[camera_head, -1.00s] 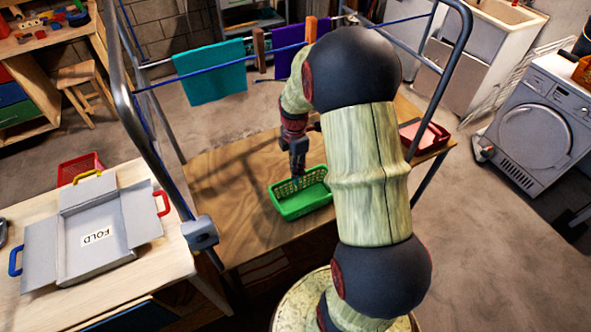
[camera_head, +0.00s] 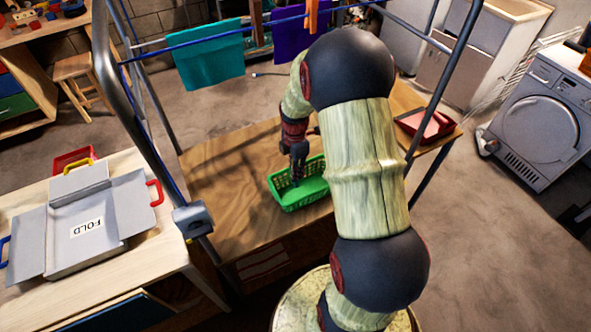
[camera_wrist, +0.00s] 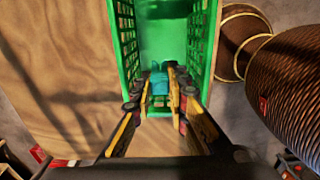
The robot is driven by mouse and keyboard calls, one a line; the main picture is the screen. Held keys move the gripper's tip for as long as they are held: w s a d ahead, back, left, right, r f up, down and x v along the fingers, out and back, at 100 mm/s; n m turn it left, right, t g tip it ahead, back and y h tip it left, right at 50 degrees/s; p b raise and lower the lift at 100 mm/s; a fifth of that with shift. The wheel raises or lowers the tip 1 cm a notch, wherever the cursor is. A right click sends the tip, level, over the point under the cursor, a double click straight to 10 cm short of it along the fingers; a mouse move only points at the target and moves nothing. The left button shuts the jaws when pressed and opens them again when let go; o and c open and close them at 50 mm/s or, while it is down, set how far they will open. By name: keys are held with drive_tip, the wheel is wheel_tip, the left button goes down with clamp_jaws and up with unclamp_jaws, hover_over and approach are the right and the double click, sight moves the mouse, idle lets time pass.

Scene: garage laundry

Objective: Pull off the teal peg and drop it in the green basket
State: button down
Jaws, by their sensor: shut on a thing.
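The green basket (camera_head: 309,193) stands on the wooden table under my gripper, and its wall also shows in the wrist view (camera_wrist: 124,35). My gripper (camera_head: 297,178) points down at the basket's left part, its lower end at or inside the opening. In the wrist view my gripper (camera_wrist: 160,88) is shut on the teal peg (camera_wrist: 159,82), seen small between the fingertips against the basket floor. The peg is too small to make out in the head view. I cannot tell whether it touches the basket floor.
A teal cloth (camera_head: 208,55) and a purple cloth (camera_head: 303,38) hang on the blue line, with an orange peg (camera_head: 311,14) above the purple one. A metal rack post (camera_head: 145,150) stands left of the table (camera_head: 225,190). A red tray (camera_head: 425,126) lies at right.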

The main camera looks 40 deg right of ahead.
drive_tip(key=shift+f+b, duration=1.7)
drive_tip(key=shift+f, duration=0.9)
drive_tip(key=c, duration=1.7)
unclamp_jaws()
drive_tip(key=shift+o, duration=0.2)
wheel_tip(320, 180, up, 12)
drive_tip(key=shift+w, duration=0.1)
